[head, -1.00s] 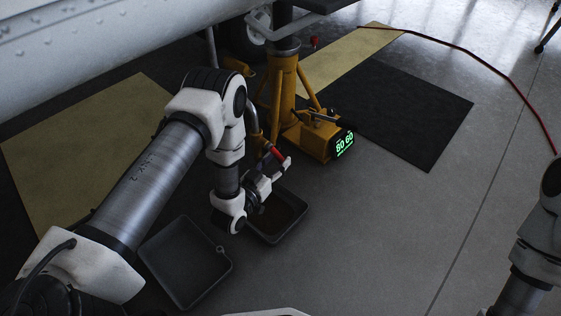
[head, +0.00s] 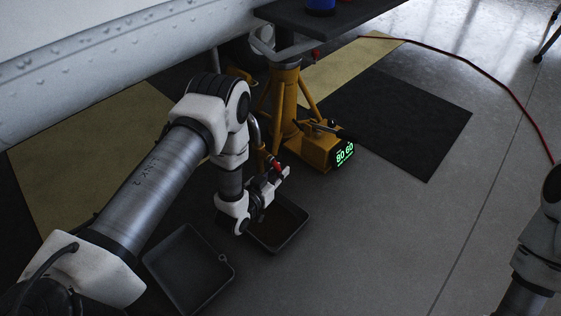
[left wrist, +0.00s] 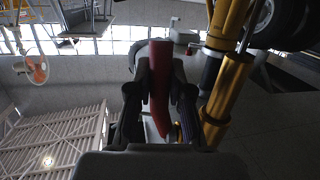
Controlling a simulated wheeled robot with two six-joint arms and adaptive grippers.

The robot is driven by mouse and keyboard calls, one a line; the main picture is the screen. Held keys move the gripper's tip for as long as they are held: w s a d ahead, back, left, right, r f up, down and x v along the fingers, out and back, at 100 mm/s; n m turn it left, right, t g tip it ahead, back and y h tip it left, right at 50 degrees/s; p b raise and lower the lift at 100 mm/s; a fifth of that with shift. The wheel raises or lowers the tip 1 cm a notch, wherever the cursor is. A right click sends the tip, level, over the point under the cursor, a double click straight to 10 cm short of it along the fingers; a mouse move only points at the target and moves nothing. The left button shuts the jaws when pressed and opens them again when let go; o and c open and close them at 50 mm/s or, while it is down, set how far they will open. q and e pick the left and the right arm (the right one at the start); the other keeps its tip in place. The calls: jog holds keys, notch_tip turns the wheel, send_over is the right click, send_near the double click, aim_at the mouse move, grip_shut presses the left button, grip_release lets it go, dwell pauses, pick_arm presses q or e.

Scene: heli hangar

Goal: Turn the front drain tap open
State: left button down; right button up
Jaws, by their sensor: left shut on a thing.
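The front drain tap's red handle (head: 275,165) shows beside the yellow jack, above a dark drip tray. My left gripper (head: 279,176) is on it. In the left wrist view the red handle (left wrist: 160,85) stands between the two dark fingers of my left gripper (left wrist: 160,75), which is shut on it. The tap's body is largely hidden behind the gripper and arm. Of my right arm only links show at the right edge; its gripper is out of view.
The drip tray (head: 293,236) lies under the gripper, with a second empty tray (head: 185,265) to its left. The yellow jack (head: 285,95) with a lit green display (head: 345,153) stands close behind. A red hose (head: 490,75) crosses the floor.

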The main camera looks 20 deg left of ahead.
pick_arm(q)
jog(key=g+p, duration=0.1)
jog(key=s+g+p, duration=0.1)
jog(key=p, duration=0.2)
jog(key=shift+s+a+r+g+y, duration=0.15)
jog(key=shift+a+r+g+y, duration=0.15)
jog(key=shift+g, duration=0.1)
jog(key=shift+s+f+m+p, duration=0.15)
jog(key=shift+f+m+p, duration=0.2)
jog(key=shift+f, duration=0.1)
pick_arm(e)
notch_tip(320, 180, up, 7)
jog(key=shift+f, duration=0.15)
pick_arm(q)
jog(key=c, duration=1)
grip_release()
jog(key=shift+c, duration=0.2)
pick_arm(e)
jog(key=shift+f, duration=0.1)
